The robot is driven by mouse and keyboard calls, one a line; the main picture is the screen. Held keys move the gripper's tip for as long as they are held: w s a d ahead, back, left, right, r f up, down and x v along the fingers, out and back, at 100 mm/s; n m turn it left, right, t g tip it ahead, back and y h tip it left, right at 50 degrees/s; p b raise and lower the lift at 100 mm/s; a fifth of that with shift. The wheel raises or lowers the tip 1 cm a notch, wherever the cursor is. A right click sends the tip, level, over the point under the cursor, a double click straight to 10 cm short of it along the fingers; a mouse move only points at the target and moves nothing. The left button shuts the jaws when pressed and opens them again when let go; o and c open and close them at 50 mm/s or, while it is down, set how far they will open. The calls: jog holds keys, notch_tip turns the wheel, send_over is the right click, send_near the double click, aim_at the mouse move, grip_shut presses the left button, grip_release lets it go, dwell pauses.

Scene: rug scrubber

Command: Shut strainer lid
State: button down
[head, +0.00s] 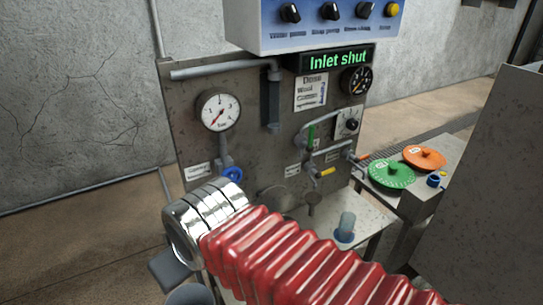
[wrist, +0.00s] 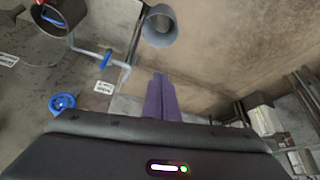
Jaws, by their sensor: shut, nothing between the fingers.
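My gripper (wrist: 161,97) shows in the wrist view as two purple fingers side by side, shut and empty. Beyond and left of the fingertips, at the top left edge, is a dark round housing (wrist: 72,22) with an open mouth and something blue inside; it may be the strainer, but I cannot tell its lid for sure. A grey pipe with a blue handle (wrist: 105,60) runs beside it. The fingers touch neither. In the head view my red arm and chrome wrist cover the lower panel, and my fingers are hidden there.
A grey open cup (wrist: 160,27) stands beyond the fingertips. A blue handwheel (wrist: 62,103) is left of them. Green (head: 391,174) and orange (head: 424,158) discs lie on the right bench.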

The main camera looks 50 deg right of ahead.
dwell(0.3)
jog(key=m+h, duration=0.2)
jog(key=m, duration=0.1)
send_over(268, 196)
jog(key=s+d, duration=0.1)
jog(key=s, duration=0.1)
jog(key=shift+w+d+r, duration=0.1)
jog(key=shift+d+r, duration=0.05)
jog(key=shift+r, duration=0.2)
notch_tip(268, 196, down, 10)
jog(key=w, duration=0.2)
jog(key=shift+w+d+f, duration=0.15)
jog(key=shift+w+d, duration=0.2)
jog(key=shift+d, duration=0.05)
jog(key=shift+s, duration=0.1)
